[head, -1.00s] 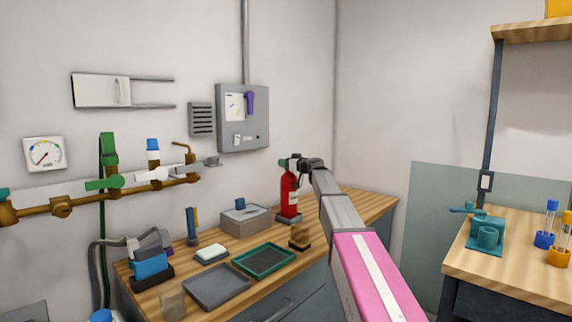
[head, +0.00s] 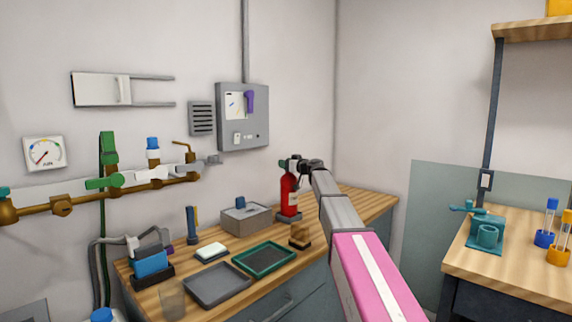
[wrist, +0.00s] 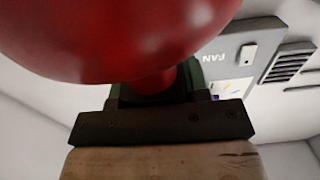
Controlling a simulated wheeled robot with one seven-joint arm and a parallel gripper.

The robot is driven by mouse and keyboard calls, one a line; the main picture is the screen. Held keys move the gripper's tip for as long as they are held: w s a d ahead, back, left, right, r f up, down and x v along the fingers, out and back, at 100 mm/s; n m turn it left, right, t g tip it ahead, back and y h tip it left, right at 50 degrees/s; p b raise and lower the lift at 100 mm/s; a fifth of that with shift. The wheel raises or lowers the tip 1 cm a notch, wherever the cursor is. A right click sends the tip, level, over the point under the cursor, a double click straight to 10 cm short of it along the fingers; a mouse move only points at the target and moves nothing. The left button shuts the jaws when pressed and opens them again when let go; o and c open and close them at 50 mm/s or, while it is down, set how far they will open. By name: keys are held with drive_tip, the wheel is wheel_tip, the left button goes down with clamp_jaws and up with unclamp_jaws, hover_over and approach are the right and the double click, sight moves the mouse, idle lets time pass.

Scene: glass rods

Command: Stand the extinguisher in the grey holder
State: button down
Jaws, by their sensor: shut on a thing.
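The red extinguisher (head: 289,192) stands upright at the back of the wooden bench in the head view. Its lower end is at the grey holder (head: 289,217), a low square piece on the bench. I cannot tell whether its bottom rests fully inside. My gripper (head: 294,164) is shut on the top of the extinguisher, reaching in from the right. In the wrist view the rounded red body (wrist: 120,35) fills the upper left, very close, and its narrow neck meets the gripper. The holder does not show there.
A grey box (head: 246,219) with a blue knob stands left of the extinguisher. A brush-like wooden block (head: 300,238) stands in front. A green tray (head: 264,272) and a grey tray (head: 217,297) lie nearer. A grey switch panel (head: 243,118) hangs on the wall.

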drive_tip(key=c, duration=0.9)
unclamp_jaws()
drive_tip(key=shift+f, duration=0.15)
drive_tip(key=v, duration=1.1)
